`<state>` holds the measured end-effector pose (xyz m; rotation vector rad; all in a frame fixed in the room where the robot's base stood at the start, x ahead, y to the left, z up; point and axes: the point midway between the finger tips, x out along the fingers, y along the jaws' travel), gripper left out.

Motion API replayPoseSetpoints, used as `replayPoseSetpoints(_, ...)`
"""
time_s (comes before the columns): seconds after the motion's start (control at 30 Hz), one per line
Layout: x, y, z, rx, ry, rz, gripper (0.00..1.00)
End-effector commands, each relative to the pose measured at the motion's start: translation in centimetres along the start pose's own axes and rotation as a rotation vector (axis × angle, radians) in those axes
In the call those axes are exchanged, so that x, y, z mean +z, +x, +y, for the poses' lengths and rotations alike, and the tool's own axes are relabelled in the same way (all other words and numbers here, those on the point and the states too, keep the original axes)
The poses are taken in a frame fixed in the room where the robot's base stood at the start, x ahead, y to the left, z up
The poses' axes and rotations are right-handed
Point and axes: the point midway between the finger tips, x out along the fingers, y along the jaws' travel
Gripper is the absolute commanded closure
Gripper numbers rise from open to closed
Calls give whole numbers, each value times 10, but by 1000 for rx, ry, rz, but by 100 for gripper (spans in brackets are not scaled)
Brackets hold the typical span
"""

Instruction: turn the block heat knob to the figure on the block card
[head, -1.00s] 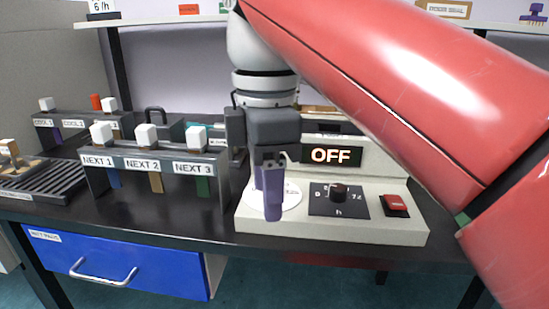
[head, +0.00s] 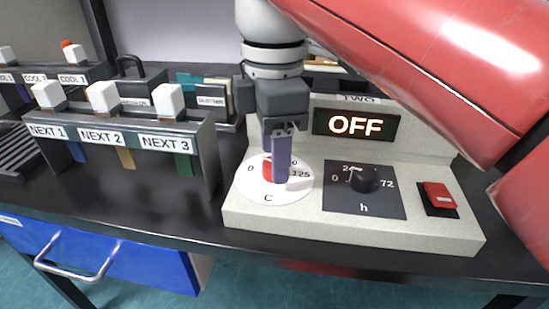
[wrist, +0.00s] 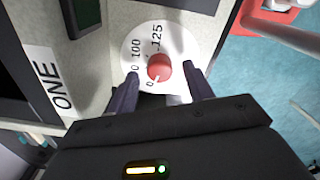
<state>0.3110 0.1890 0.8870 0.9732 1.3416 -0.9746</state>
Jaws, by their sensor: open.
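The red heat knob (head: 268,168) sits on a white round dial (head: 262,190) marked C, at the left of the cream control unit. In the wrist view the red knob (wrist: 159,67) shows, with 0, 100 and 125 readable on its dial (wrist: 132,58). A pale pointer mark on the knob lies towards 0. My gripper (head: 281,172) is open and points down at the dial, partly covering the knob in the head view. In the wrist view its fingers (wrist: 160,88) are apart, left and right below the knob. Contact cannot be told. No block card can be made out.
Right of the dial are a black h knob (head: 364,180) and a red switch (head: 439,195). A lit display (head: 356,125) reads OFF. A rack (head: 205,160) labelled NEXT stands to the left, with white-topped pieces. Bare dark bench (head: 190,225) lies in front.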

Motion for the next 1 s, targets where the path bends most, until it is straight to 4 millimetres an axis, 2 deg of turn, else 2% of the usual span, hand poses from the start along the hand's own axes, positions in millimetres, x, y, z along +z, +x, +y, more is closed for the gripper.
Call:
replayPoseSetpoints(0.13,0,12,0,0,0,0,48)
replayPoseSetpoints(0.43,0,14,0,1,1,1,50)
replayPoseSetpoints(0.77,0,14,0,0,1,1,93)
replayPoseSetpoints(1.0,0,13,0,0,22,1,93)
